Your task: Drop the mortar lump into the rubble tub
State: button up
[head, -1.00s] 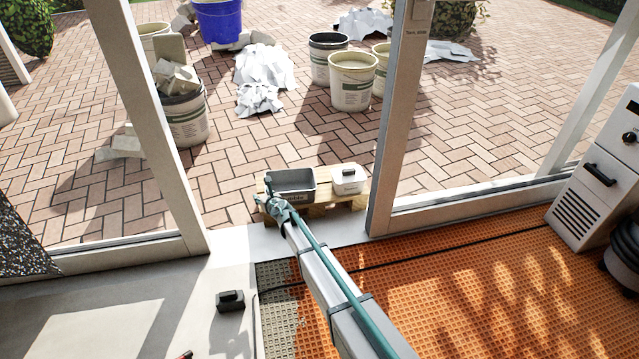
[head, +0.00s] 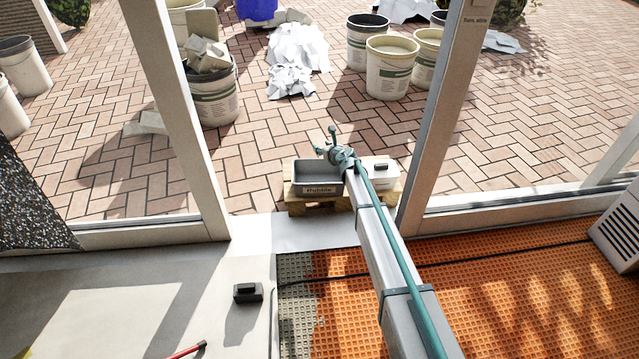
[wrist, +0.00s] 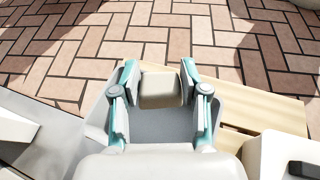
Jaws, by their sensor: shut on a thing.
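The mortar lump (wrist: 160,90) is a beige-grey block in the wrist view. My gripper (wrist: 158,80) is shut on it, with one teal-and-grey finger on each side. The rubble tub (head: 318,180) is a dark grey open box labelled "Rubble" in the head view. Its grey inside (wrist: 165,125) shows below the lump in the wrist view and looks empty where visible. In the head view my gripper (head: 328,143) is above the tub's right rear part. I cannot make out the lump there.
The tub stands on a wooden pallet (head: 310,208), beside a white lidded box (head: 378,173). Door posts (head: 165,110) flank the opening. Several buckets (head: 391,68) and crumpled white sheets (head: 296,48) lie farther out. A black block (head: 247,292) lies on the floor inside.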

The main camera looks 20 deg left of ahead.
notch_tip(320, 180, down, 5)
jog(key=b, duration=0.5)
jog(key=shift+r, duration=0.15)
jog(key=o, duration=1.3)
jog(key=shift+s+d, duration=0.1)
jog(key=v, duration=1.1)
jog(key=shift+s+d+r, duration=0.15)
jog(key=shift+d+r, duration=0.15)
